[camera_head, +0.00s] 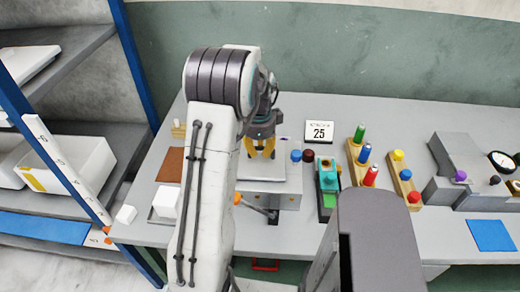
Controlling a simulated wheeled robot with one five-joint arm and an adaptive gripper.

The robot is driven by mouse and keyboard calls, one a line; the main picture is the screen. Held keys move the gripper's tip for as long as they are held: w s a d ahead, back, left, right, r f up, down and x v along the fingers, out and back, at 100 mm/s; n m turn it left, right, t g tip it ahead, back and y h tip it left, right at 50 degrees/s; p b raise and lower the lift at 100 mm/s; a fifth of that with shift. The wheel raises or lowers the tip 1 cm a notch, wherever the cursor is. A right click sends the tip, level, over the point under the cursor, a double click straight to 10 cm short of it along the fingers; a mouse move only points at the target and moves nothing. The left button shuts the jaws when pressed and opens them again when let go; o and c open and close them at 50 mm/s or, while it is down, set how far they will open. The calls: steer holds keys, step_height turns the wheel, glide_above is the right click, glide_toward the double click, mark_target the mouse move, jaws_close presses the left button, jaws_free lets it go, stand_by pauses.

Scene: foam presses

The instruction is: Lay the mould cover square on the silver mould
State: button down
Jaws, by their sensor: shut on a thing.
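My gripper (260,150) is over the press area left of the table's middle, pointing down, with its yellow fingers shut. A pale flat plate, which looks like the mould cover (268,172), is just under the fingers. The grip on it is small and partly hidden. Below the plate is a light silver block that looks like the silver mould (288,198); its left side is behind my arm. I cannot tell whether the plate touches the block or sits square on it.
A teal and green device (328,180) stands close on the right, with blue (296,155) and dark red (309,155) knobs beside it. Wooden holders with coloured pegs (371,176) and a grey machine (462,165) are farther right. A white cube (165,202) and brown board (168,165) lie left.

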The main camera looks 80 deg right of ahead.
mark_target(260, 161)
steer(key=shift+f+b, duration=0.4)
steer(key=shift+f, duration=0.1)
steer(key=c, duration=1.1)
jaws_free()
steer(key=shift+c, duration=0.2)
step_height(260, 161, up, 12)
steer(key=shift+a, duration=0.45)
steer(key=shift+n, duration=0.3)
